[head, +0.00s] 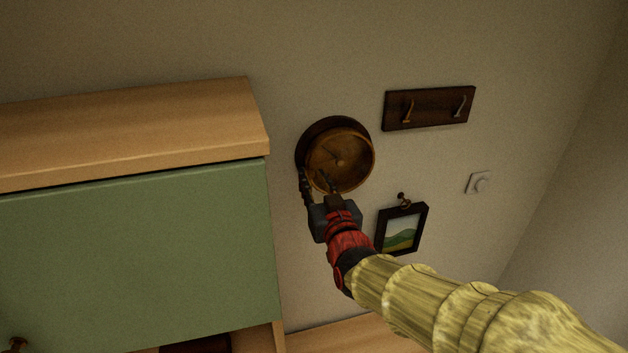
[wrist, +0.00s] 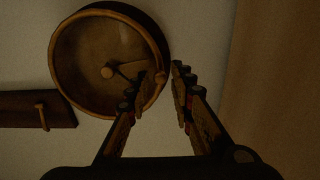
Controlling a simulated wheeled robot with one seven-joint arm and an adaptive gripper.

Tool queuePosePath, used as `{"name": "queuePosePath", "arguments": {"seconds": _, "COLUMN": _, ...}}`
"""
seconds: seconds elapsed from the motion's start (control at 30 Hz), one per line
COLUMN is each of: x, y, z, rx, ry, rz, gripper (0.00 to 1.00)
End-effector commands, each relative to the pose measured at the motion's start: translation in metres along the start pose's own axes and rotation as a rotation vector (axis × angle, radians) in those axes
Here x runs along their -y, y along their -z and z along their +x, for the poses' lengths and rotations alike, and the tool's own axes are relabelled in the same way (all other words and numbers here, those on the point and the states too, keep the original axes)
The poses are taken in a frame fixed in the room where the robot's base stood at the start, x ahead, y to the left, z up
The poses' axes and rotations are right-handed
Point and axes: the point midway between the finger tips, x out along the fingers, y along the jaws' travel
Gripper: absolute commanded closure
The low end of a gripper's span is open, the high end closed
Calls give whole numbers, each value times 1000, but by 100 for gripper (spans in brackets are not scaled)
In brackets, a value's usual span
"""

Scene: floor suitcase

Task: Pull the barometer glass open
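The barometer (head: 340,160) is a round dark wooden case with a brass-coloured front ring, fixed to the wall; a needle and a centre knob show on its dial. It also shows in the wrist view (wrist: 90,55). My gripper (head: 314,178) is at its lower left edge in the head view. One finger overlaps the ring and dial; the other lies just outside the rim. I cannot tell whether either touches, or whether the glass is slightly ajar.
A green-fronted cabinet (head: 130,250) with a wooden top stands left of the barometer.

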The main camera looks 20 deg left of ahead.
Motion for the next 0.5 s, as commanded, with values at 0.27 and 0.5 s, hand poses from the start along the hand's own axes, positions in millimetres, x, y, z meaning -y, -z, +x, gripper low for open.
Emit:
{"name": "queuePosePath", "arguments": {"seconds": 0.27, "x": 0, "y": 0, "z": 0, "rx": 0, "ry": 0, "rz": 0, "gripper": 95}}
{"name": "queuePosePath", "arguments": {"seconds": 0.5, "x": 0, "y": 0, "z": 0, "rx": 0, "ry": 0, "rz": 0, "gripper": 100}}
